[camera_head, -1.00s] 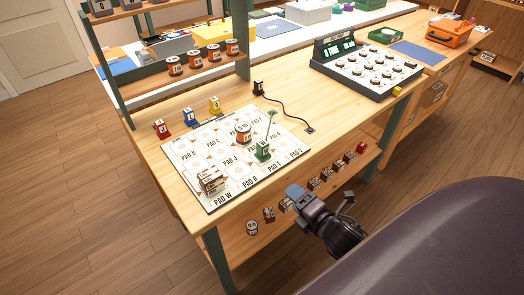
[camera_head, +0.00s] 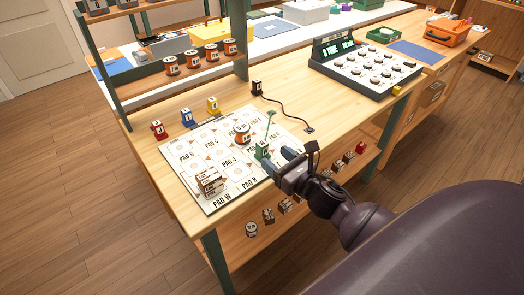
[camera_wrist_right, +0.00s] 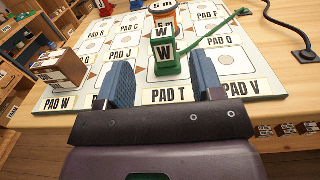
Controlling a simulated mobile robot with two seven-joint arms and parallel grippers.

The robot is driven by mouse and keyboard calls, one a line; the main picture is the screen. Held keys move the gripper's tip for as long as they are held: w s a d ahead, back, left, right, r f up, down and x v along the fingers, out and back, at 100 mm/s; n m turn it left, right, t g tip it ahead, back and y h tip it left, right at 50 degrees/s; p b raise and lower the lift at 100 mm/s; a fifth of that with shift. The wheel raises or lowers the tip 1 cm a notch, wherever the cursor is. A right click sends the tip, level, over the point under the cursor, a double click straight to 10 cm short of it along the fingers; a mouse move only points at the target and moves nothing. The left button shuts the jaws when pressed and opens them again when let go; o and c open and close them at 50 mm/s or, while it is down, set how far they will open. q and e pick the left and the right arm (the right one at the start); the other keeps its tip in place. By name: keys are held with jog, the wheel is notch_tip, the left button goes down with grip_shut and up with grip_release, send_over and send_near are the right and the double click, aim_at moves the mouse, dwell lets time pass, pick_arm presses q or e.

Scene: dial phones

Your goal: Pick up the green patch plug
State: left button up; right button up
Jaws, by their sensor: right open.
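The green patch plug (camera_head: 262,150), marked W, stands upright on the white pad board (camera_head: 213,208), with a thin green rod or cord leading up from it. In the right wrist view the green plug (camera_wrist_right: 166,58) stands just beyond and between the fingertips. My right gripper (camera_head: 277,162) is open at the board's near right edge, its blue fingers pointing at the plug. The gripper (camera_wrist_right: 162,88) holds nothing and looks apart from the plug. It hides part of the plug's base in the head view. My left gripper is not in view.
An orange-banded spool (camera_head: 242,132) stands close behind the plug. Red (camera_head: 158,129), blue (camera_head: 186,117) and yellow (camera_head: 213,104) plugs stand behind the board. A black plug (camera_head: 257,87) with cord is farther back.

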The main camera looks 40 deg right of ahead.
aim_at(266, 148)
jog(key=shift+w+a, duration=0.2)
jog(key=shift+w, duration=3.15)
jog(key=shift+c, duration=0.2)
jog(key=c, duration=1)
